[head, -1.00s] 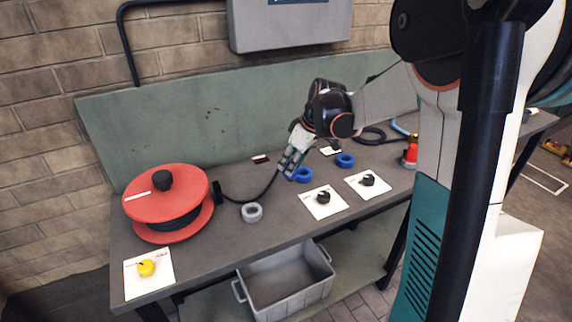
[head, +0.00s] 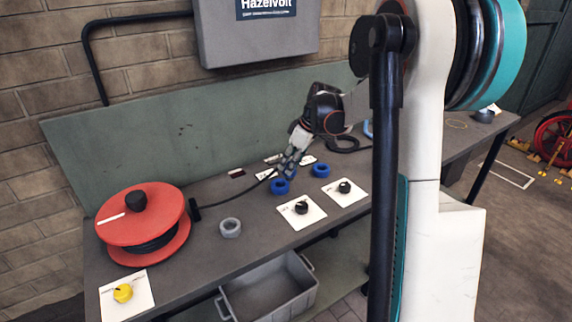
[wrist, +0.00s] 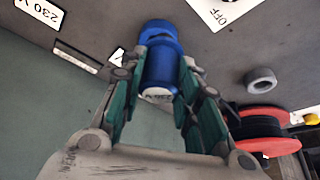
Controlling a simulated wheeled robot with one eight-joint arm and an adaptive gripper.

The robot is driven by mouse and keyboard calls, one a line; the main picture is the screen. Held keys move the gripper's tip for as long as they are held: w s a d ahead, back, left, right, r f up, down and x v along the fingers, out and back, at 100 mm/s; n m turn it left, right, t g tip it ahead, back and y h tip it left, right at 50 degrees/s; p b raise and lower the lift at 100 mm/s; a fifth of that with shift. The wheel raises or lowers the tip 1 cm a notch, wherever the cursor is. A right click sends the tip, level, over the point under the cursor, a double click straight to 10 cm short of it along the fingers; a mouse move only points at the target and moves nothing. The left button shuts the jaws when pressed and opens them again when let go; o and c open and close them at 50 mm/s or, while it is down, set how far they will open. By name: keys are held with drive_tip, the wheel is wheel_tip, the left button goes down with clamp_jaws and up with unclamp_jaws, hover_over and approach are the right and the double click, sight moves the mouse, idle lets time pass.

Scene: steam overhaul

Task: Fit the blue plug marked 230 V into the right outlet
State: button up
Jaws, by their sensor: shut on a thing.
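My gripper (head: 287,172) is shut on the blue plug (wrist: 160,68), whose end label reads 230 V in the wrist view. In the head view the fingers largely hide the plug. The right blue outlet (head: 320,170) stands apart on the bench, to the right of my gripper. The left blue outlet (head: 280,187) is just below and in front of my fingertips. In the wrist view a blue rounded shape (wrist: 158,30) lies beyond the plug; I cannot tell whether they touch.
A red cable reel (head: 143,222), a grey ring (head: 230,228) and a yellow knob (head: 123,293) are on the left. Two black switches (head: 301,208) (head: 344,187) sit on white cards before the outlets. A black cable (head: 240,188) runs towards my gripper. A grey crate (head: 268,290) is below.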

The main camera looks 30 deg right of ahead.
drive_tip(key=w+d+p, duration=0.1)
drive_tip(key=w+d, duration=0.1)
drive_tip(key=d, duration=0.9)
drive_tip(key=shift+w+d, duration=0.25)
drive_tip(key=shift+d, duration=0.2)
drive_tip(key=d, duration=0.2)
drive_tip(key=w+d+p, duration=0.1)
drive_tip(key=d, duration=0.1)
drive_tip(key=shift+d, duration=0.3)
drive_tip(key=shift+f+b, duration=1.55)
drive_tip(key=shift+f, duration=1.4)
drive_tip(key=o, duration=1.2)
drive_tip(key=shift+o, duration=0.2)
drive_tip(key=shift+r, duration=0.1)
